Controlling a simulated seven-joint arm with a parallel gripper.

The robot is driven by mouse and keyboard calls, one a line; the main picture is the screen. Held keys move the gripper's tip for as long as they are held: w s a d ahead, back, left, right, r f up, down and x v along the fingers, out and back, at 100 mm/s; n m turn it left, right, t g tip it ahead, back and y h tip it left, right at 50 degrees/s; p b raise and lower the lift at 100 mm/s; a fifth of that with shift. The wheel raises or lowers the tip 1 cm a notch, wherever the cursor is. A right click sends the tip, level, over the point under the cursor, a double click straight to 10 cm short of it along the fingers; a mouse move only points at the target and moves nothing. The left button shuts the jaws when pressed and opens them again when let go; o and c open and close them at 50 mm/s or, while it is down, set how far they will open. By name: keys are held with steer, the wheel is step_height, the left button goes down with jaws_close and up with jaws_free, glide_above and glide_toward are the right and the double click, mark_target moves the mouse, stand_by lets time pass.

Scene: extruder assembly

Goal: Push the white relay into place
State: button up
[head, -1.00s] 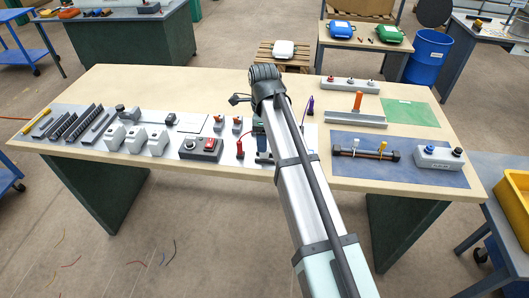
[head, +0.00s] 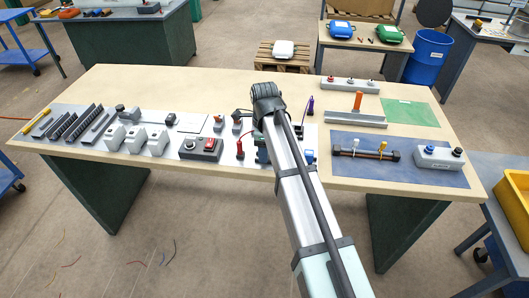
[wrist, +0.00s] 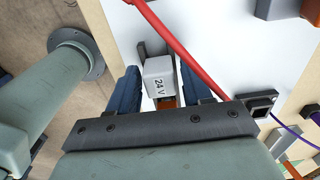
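The white relay (wrist: 158,72), a small block marked "24 V", shows in the wrist view between the two blue fingers of my gripper (wrist: 158,84). One finger is on each side of it, with narrow gaps visible, so the gripper looks open around it. Dark grey upright pieces stand beside the relay's far end, and an orange-brown part shows at its near end. I cannot tell how deep the relay sits. In the head view my own arm hides the relay and most of the gripper.
A red cable (wrist: 172,38) runs close past the right finger. A white panel (wrist: 120,18) lies beneath. In the head view, a grey control box (head: 201,149) stands left of my arm, and a blue mat (head: 345,174) with parts lies to the right.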

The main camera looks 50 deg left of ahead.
steer(key=c, duration=0.9)
steer(key=shift+o, duration=0.2)
steer(key=shift+r, duration=5.05)
steer(key=o, duration=0.6)
steer(key=c, duration=0.5)
